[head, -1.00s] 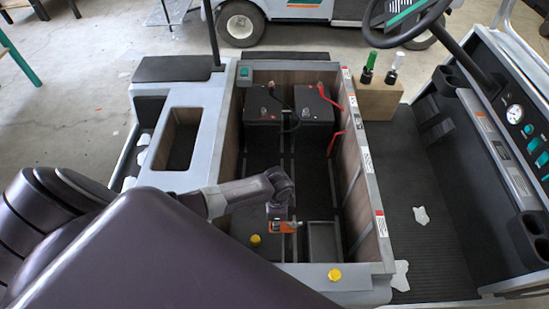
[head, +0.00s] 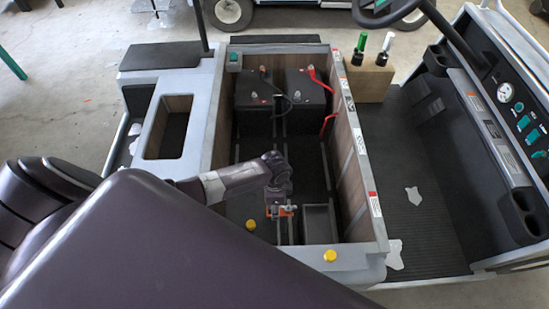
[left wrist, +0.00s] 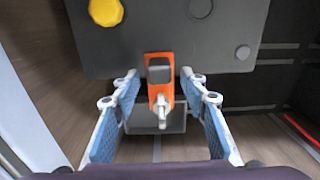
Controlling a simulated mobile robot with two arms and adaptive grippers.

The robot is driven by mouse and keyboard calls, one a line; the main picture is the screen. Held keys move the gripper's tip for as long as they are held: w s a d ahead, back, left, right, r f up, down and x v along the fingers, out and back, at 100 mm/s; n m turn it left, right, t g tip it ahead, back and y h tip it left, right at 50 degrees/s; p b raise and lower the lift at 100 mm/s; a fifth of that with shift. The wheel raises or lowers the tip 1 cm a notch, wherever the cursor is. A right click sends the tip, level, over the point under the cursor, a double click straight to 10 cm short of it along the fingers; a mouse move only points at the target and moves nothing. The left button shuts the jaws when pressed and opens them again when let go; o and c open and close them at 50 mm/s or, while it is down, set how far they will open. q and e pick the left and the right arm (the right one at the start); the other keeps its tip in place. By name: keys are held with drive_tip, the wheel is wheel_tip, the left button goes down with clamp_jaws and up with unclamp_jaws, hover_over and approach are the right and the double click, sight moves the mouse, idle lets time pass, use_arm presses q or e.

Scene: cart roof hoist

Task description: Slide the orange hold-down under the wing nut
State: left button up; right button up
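The orange hold-down (left wrist: 160,90) lies at the edge of a dark grey box in the left wrist view, with a dark grey block on its top. It also shows small in the head view (head: 284,211). A pale metal piece (left wrist: 162,112), perhaps the wing nut on its stud, stands at the hold-down's near end; I cannot tell whether the hold-down is under it. My left gripper (left wrist: 159,75) is open, with one blue-grey finger on each side of the hold-down and a visible gap on both sides. My right gripper is not in view.
The dark grey box (left wrist: 220,58) has a yellow cap (left wrist: 105,11). Two black batteries (head: 253,90) with cables stand at the far end of the bay. Wooden walls (head: 345,155) enclose the bay closely. A small grey tray (head: 319,223) lies right of the gripper.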

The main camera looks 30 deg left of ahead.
use_arm(q)
wheel_tip(320, 180, up, 12)
idle(0.7)
idle(0.4)
